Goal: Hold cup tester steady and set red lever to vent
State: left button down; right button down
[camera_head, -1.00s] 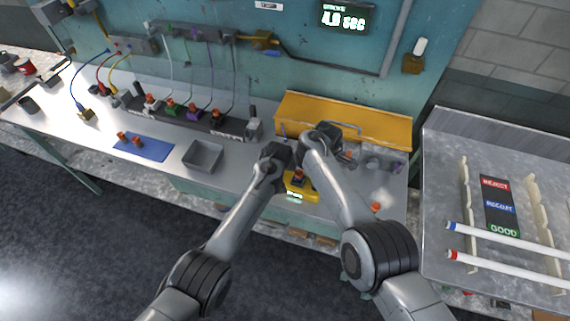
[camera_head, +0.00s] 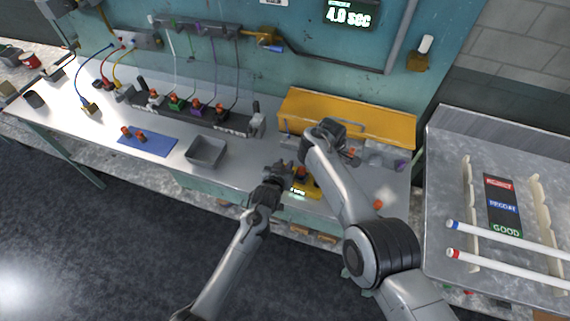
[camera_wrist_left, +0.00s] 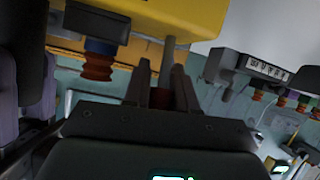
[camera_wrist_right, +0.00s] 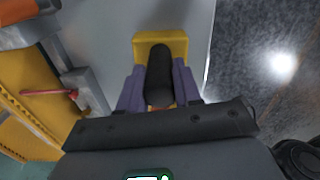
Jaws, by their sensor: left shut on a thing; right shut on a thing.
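The yellow cup tester (camera_head: 313,187) is at the table's front edge, partly behind my right arm. In the left wrist view its yellow body (camera_wrist_left: 160,14) fills the top, with a dark red bellows cup (camera_wrist_left: 97,66) projecting from it. My left gripper (camera_wrist_left: 166,82) is shut on the red lever (camera_wrist_left: 186,98), whose grey rod (camera_wrist_left: 168,50) runs to the tester; the fingers hide most of it. It also shows in the head view (camera_head: 283,168). My right gripper (camera_wrist_right: 158,92) is shut on the tester's black handle (camera_wrist_right: 160,70); my right arm hides its fingers in the head view.
An orange-yellow case (camera_head: 345,112) stands behind the tester. A grey bin (camera_head: 206,151) and blue mat (camera_head: 148,144) lie left. A sloped metal rack (camera_head: 438,200) with two tubes and a reject/good panel (camera_head: 502,205) stands right. The wall display (camera_head: 348,16) reads 4.0 sec.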

pick_arm(q)
jog(key=shift+s+a+f, duration=0.1)
jog(key=shift+s+f, duration=0.05)
dwell(0.4)
jog(key=c, duration=1)
grip_release()
jog(key=shift+o, duration=0.2)
jog(key=v, duration=1.2)
jog(key=shift+f, duration=0.15)
pick_arm(e)
jog(key=c, duration=0.7)
grip_release()
